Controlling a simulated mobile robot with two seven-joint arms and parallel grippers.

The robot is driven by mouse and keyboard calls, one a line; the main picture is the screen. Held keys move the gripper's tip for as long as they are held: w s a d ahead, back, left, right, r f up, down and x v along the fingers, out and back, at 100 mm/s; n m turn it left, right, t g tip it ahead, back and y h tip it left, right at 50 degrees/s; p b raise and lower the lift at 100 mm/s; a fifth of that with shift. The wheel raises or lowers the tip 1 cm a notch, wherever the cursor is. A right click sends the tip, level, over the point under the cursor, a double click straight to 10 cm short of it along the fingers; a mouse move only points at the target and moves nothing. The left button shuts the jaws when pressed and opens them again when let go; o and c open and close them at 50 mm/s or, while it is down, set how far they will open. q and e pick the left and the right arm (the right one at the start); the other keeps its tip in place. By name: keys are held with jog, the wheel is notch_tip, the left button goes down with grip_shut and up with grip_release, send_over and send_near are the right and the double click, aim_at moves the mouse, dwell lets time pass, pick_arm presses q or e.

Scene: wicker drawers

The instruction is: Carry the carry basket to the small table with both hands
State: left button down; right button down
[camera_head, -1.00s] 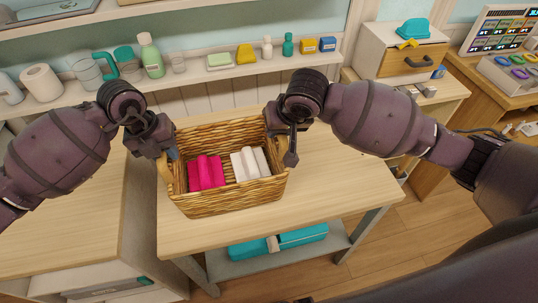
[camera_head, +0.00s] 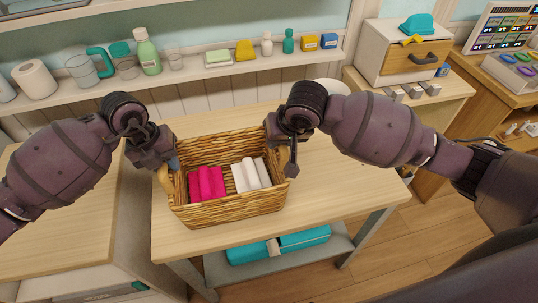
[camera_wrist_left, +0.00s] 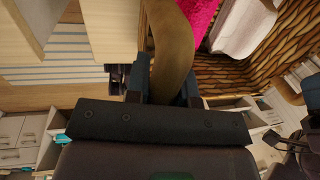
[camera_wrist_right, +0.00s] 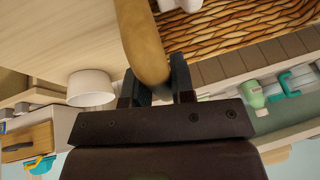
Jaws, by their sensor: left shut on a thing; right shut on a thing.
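The wicker carry basket (camera_head: 228,209) is over the middle of the light wooden table (camera_head: 335,200), upright. I cannot tell whether its base touches the tabletop. It holds pink rolled cloths (camera_head: 206,183) and white rolled cloths (camera_head: 250,175). My left gripper (camera_head: 169,165) is shut on its left handle, which fills the jaws in the left wrist view (camera_wrist_left: 171,50). My right gripper (camera_head: 284,150) is shut on its right handle, also seen between the fingers in the right wrist view (camera_wrist_right: 141,42). In the head view the grippers partly hide both handles.
A wall shelf (camera_head: 210,72) with bottles and cups runs behind the table. A white bowl (camera_wrist_right: 91,87) stands near my right gripper. A cabinet with a drawer (camera_head: 405,58) is at the back right. Teal folded things (camera_head: 303,239) lie on the lower shelf. The table is clear right of the basket.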

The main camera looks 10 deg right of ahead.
pick_arm(q)
jog(key=shift+a+f, duration=0.1)
jog(key=shift+f, duration=0.3)
pick_arm(e)
jog(key=shift+d+f, duration=0.1)
jog(key=shift+f, duration=0.3)
pick_arm(q)
jog(key=c, duration=1.4)
grip_release()
jog(key=shift+f, duration=0.15)
pick_arm(e)
jog(key=c, duration=1.4)
grip_release()
jog(key=shift+f, duration=0.15)
pick_arm(q)
jog(key=o, duration=0.4)
pick_arm(e)
jog(key=o, duration=0.4)
jog(key=shift+o, duration=0.2)
pick_arm(q)
jog(key=r, duration=0.4)
jog(key=a+r, duration=0.1)
jog(key=r, duration=0.3)
jog(key=a+r, duration=0.1)
jog(key=r, duration=0.3)
jog(key=shift+a, duration=0.1)
pick_arm(e)
jog(key=v, duration=1.2)
